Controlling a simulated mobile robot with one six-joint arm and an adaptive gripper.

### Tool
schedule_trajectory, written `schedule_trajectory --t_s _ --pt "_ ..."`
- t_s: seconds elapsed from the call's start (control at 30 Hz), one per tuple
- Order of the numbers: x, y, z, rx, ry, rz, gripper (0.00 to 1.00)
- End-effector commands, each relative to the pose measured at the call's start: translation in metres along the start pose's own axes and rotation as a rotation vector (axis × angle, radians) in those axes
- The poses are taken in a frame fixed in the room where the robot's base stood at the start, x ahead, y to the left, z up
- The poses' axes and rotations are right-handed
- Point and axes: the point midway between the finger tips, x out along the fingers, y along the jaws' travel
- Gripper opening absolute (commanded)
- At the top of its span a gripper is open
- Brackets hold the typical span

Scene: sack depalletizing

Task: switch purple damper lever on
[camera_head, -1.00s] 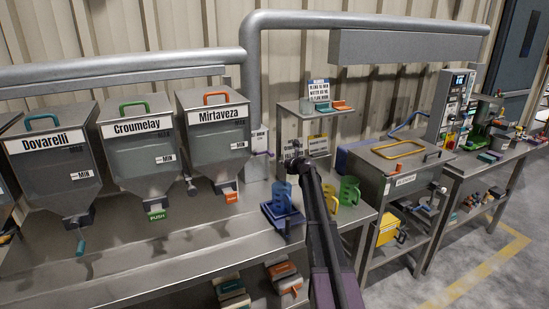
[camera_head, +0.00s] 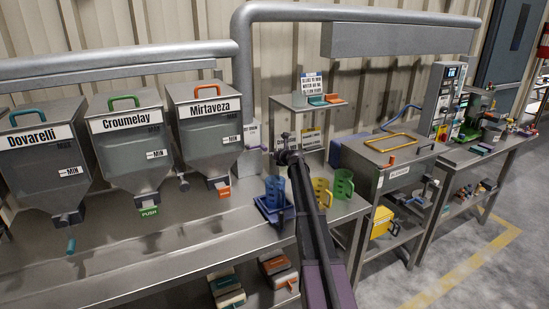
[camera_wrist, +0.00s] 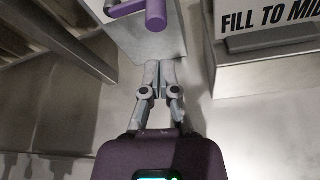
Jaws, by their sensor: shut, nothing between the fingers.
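The purple damper lever (camera_head: 259,148) sticks out from a grey metal box on the wall duct, right of the Mirtaveza hopper. In the wrist view the lever (camera_wrist: 152,12) is at the top edge, partly cut off, with a rounded purple end pointing toward the camera. My gripper (camera_wrist: 160,66) is shut and empty, its fingertips below the purple end in the picture and apart from it. In the head view my gripper (camera_head: 286,138) is small and dark, just right of the lever; its fingers are hard to make out.
The Mirtaveza hopper (camera_head: 205,120) stands left of the lever. A shelf (camera_head: 290,103) with a sign and small trays is to the right. A blue jug (camera_head: 274,188), yellow jug (camera_head: 322,192) and green jug (camera_head: 342,184) stand on the bench below.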

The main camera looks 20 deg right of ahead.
Motion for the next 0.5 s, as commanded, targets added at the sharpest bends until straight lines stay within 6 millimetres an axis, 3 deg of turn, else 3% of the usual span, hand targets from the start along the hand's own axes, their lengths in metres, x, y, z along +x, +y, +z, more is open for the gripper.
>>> schedule_trajectory --t_s 0.3,0.5 --pt "0.048 -0.002 -0.001 0.000 -0.001 0.000 0.00" --pt "0.067 -0.002 0.000 0.000 -0.001 -0.001 0.00"
